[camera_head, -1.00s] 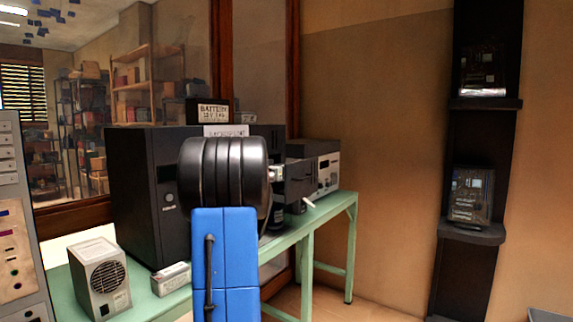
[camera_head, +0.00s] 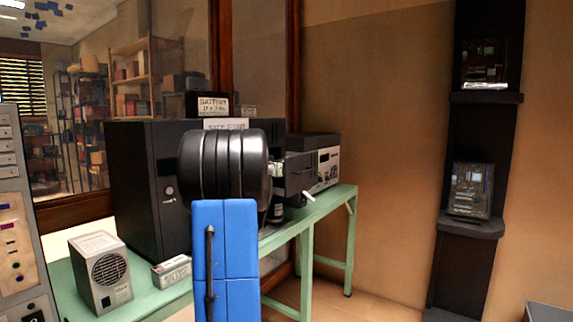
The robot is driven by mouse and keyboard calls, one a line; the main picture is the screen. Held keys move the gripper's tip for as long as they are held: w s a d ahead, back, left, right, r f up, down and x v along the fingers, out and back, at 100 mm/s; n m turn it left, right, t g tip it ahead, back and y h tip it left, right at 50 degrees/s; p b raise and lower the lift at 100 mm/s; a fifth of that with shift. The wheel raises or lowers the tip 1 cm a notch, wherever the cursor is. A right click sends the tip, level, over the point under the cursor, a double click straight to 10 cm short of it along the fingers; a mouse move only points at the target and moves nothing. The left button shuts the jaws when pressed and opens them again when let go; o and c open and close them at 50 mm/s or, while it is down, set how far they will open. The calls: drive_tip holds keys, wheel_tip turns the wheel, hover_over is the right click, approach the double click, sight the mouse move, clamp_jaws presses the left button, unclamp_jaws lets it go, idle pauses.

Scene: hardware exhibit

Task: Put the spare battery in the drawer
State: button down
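A black box with a white label reading "BATTERY" (camera_head: 207,105) sits on top of the large black cabinet (camera_head: 140,185) on the green table. A second white label (camera_head: 226,124) shows at the cabinet's upper front edge. A dark drawer-like box (camera_head: 299,172) with a pale handle (camera_head: 308,195) juts out to the right of my arm, apparently pulled out; its inside does not show. My blue and black arm stands in front of the cabinet and hides much of it. My gripper is hidden behind the black arm joint, so what it holds does not show.
A grey speaker-like box (camera_head: 101,271) and a small pale labelled box (camera_head: 171,271) stand on the green table (camera_head: 335,208) at left. A grey instrument (camera_head: 328,166) stands at its right end.

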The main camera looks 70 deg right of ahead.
drive_tip(key=shift+f, duration=0.25)
drive_tip(key=c, duration=1.1)
unclamp_jaws()
drive_tip(key=shift+f, duration=0.1)
drive_tip(key=shift+a, duration=0.15)
drive_tip(key=v, duration=1.7)
drive_tip(key=shift+w, duration=0.15)
drive_tip(key=shift+a, duration=0.1)
